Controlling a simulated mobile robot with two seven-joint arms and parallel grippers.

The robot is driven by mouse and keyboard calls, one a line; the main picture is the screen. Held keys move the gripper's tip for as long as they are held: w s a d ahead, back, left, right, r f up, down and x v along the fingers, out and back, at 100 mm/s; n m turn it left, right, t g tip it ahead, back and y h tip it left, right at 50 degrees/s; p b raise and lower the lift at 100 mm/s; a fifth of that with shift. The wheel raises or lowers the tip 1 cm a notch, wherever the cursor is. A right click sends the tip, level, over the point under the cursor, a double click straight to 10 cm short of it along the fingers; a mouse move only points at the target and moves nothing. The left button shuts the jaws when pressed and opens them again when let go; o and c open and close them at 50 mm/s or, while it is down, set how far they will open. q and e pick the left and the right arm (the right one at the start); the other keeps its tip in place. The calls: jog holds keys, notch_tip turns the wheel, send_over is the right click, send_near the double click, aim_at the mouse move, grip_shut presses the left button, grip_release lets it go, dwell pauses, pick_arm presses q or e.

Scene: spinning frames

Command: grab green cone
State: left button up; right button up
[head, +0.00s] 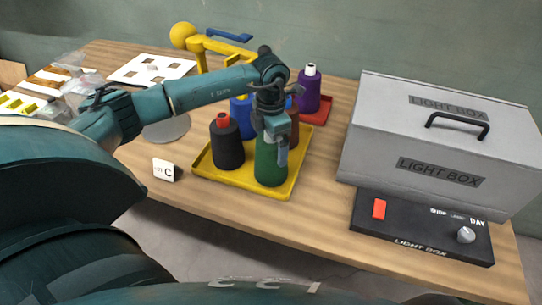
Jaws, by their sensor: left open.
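The green cone (270,165) stands upright at the front of a yellow tray (233,183) on the wooden table. My left gripper (279,150) is above and at the cone's upper part, pointing down, with its fingers open. It hides the top of the cone; I cannot tell whether the fingers touch it. A black cone (228,148) with a red top stands to its left in the same tray. A blue cone (241,112) and a brown cone (292,126) stand behind, partly hidden by my left arm. My right gripper is not in view.
A purple cone (308,92) stands on a red tray (320,112) behind. A grey light box (437,145) with a black control panel (420,230) stands at the right. A small card marked C (164,170) stands left of the yellow tray. A yellow device (205,47) is at the back.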

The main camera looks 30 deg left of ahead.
pick_arm(q)
jog(key=shift+c, duration=0.6)
jog(key=c, duration=1.8)
